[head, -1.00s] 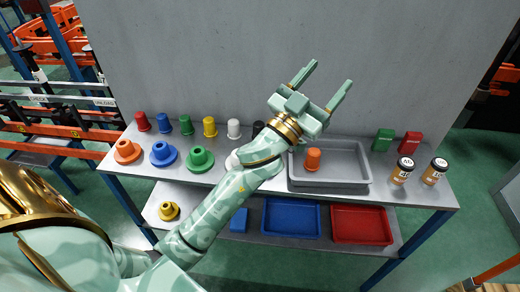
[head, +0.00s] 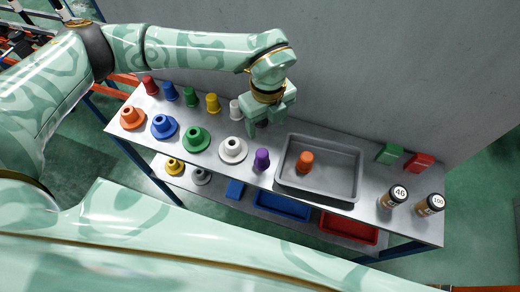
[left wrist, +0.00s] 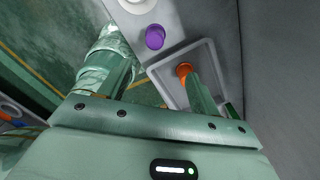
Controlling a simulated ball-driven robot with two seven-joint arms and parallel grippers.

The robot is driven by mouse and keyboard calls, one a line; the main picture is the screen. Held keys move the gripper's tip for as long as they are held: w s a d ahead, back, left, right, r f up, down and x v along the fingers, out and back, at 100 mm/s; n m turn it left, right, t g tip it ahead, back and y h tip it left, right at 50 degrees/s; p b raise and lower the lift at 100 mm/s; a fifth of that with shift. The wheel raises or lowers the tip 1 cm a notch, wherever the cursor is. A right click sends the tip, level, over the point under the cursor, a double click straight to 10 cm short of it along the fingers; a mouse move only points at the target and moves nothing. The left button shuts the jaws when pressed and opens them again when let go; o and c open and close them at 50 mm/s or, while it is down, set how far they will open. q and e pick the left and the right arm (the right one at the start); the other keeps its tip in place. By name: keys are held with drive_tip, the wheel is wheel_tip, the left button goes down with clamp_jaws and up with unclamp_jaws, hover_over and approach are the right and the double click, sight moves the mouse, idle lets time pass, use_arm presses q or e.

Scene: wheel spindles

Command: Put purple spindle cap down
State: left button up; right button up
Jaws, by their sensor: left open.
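The purple spindle cap (head: 261,160) stands on the upper shelf, between the white flanged spindle (head: 233,150) and the grey tray (head: 345,190). It also shows in the left wrist view (left wrist: 155,37), beyond my open fingers and apart from them. My left gripper (head: 266,127) is open and empty, pointing down above the back part of the shelf, behind the purple cap. Its fingers (left wrist: 160,70) show in the left wrist view with nothing between them. My right gripper is not in view.
An orange cap (head: 305,161) is in the grey tray. Red, blue, green, yellow and white caps line the back; orange, blue and green flanged spindles (head: 196,139) stand in front. Two labelled jars (head: 393,196) are at the right. Blue and red bins (head: 347,226) sit below.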

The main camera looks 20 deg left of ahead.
sight(263, 154)
use_arm(q)
drive_tip(key=f, duration=1)
drive_tip(key=shift+s+b, duration=0.25)
drive_tip(key=shift+b, duration=0.1)
drive_tip(key=f, duration=0.6)
drive_tip(key=shift+s+a+b, duration=0.2)
drive_tip(key=shift+a+b, duration=0.1)
drive_tip(key=c, duration=1.1)
drive_tip(key=shift+r, duration=0.1)
